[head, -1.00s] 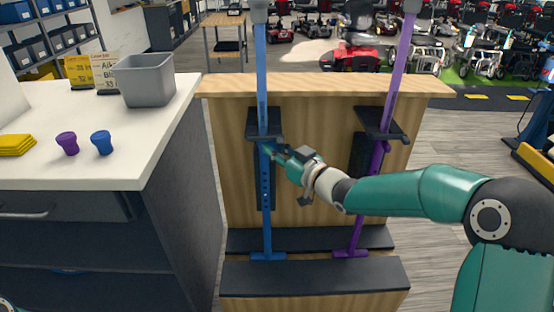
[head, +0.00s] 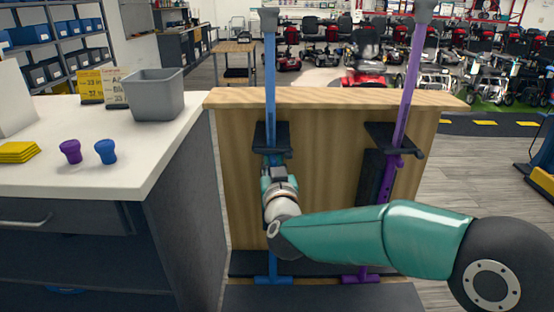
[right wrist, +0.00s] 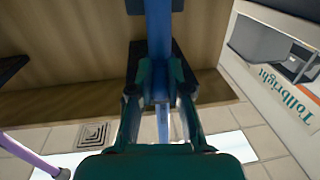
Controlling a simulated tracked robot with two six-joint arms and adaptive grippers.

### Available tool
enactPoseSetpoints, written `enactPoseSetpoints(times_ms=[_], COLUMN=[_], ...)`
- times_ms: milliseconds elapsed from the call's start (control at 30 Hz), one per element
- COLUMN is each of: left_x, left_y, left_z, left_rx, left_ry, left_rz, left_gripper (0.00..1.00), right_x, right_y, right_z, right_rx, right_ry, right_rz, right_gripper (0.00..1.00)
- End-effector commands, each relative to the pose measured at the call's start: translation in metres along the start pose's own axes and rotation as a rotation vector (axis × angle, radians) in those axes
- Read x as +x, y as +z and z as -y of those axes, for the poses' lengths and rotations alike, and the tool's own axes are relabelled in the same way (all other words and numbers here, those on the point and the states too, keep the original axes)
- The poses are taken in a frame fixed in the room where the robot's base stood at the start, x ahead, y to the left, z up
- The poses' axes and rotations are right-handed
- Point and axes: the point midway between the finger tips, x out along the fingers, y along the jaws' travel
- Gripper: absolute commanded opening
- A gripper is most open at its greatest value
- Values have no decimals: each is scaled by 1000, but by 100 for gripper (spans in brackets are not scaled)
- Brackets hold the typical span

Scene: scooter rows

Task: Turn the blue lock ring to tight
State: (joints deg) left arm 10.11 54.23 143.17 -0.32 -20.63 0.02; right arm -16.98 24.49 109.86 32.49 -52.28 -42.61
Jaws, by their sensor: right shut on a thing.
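The blue pole (head: 270,85) stands upright at the wooden stand, with a black clamp plate (head: 284,138) partway up. My right gripper (head: 273,170) is on the pole just below that plate. In the right wrist view the fingers (right wrist: 160,88) are closed from both sides around the blue lock ring (right wrist: 160,92) on the blue pole (right wrist: 159,28). In the head view my gripper and wrist hide the ring, so its turn position cannot be told. My left gripper is out of view.
A purple pole (head: 408,85) stands to the right, with its own black plate (head: 389,134). A white counter (head: 110,180) at left holds a grey bin (head: 156,100), a purple knob-like piece (head: 70,151), a blue one (head: 106,151) and yellow cards (head: 18,152).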

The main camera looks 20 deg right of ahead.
Motion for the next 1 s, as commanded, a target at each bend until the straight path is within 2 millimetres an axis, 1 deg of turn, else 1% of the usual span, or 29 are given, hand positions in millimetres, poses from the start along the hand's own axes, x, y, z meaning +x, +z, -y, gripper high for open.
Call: enactPoseSetpoints(times_ms=[33,200,400,767,800,867,900,933,1000], left_x=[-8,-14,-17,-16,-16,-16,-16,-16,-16], left_y=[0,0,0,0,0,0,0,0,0], left_z=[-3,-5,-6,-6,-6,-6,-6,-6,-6], left_rx=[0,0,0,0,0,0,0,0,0], left_ry=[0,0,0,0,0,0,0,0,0], left_rz=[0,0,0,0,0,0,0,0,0], left_gripper=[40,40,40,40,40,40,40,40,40], right_x=[0,1,1,1,1,1,1,1,1], right_y=[-3,-2,-2,-2,-2,-2,-2,-2,-1], right_z=[3,4,4,3,3,3,3,4,4], right_rx=[0,1,2,4,4,4,4,4,3], right_ry=[23,88,120,124,124,124,123,123,122], right_rz=[2,-1,-3,-5,-5,-5,-5,-4,-4], right_gripper=[0,0,0,0,21,31,38,42,42])
